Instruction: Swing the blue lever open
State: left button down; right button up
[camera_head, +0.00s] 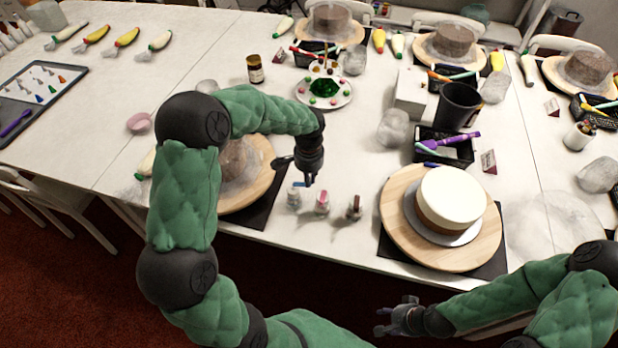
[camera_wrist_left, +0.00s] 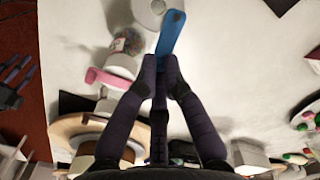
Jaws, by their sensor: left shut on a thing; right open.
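The blue lever (camera_wrist_left: 171,33) is a flat blue strip in the left wrist view. Its near end lies between the fingertips of my left gripper (camera_wrist_left: 161,68), which is shut on it. In the head view the blue lever (camera_head: 299,184) shows as a small blue bit at the top of a small pale jar (camera_head: 293,200). My left gripper (camera_head: 306,178) is just above that jar. How far the lever is turned is hard to tell. My right gripper (camera_head: 388,318) is open and empty, below the front table edge in the picture.
To the right of the pale jar stand a jar with a pink top (camera_head: 322,204) and a dark-topped jar (camera_head: 354,208). A white-topped cake (camera_head: 449,195) stands on a wooden turntable (camera_head: 398,235) at right. Another turntable (camera_head: 262,165) is partly behind my left arm.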

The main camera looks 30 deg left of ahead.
pick_arm(q)
jog(key=c, duration=1.3)
grip_release()
jog(key=shift+c, duration=0.2)
jog(key=shift+r, duration=0.1)
notch_tip(320, 180, up, 12)
jog(key=shift+f, duration=0.2)
